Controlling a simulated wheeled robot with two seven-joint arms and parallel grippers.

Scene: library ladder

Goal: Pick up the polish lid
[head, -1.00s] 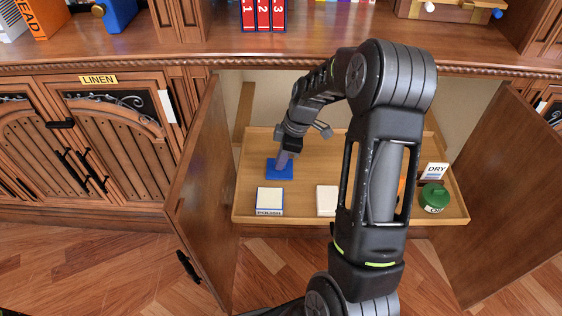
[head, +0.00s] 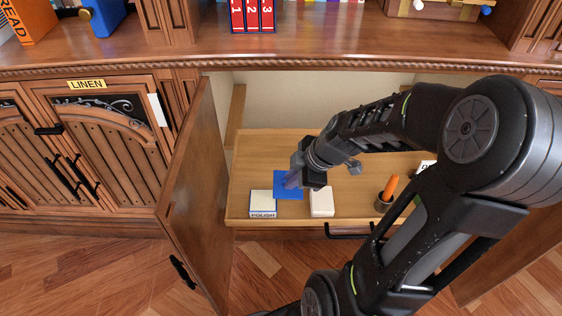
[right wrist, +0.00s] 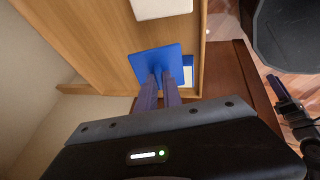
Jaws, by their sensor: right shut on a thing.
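The polish lid (head: 283,188) is a flat blue square held by my right gripper (head: 293,180). In the right wrist view the two fingers (right wrist: 158,88) are shut on the middle of the lid (right wrist: 168,60). The lid appears raised above the drawer floor. The polish box (head: 262,206), cream with a POLISH label on its front, stands just left of the lid in the head view. It is partly behind the lid in the right wrist view (right wrist: 189,72). My left gripper is not in view.
A white block (head: 321,203) stands right of the polish box in the pulled-out wooden drawer (head: 262,148). An open cabinet door (head: 198,190) stands on the left. My arm hides the drawer's right end.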

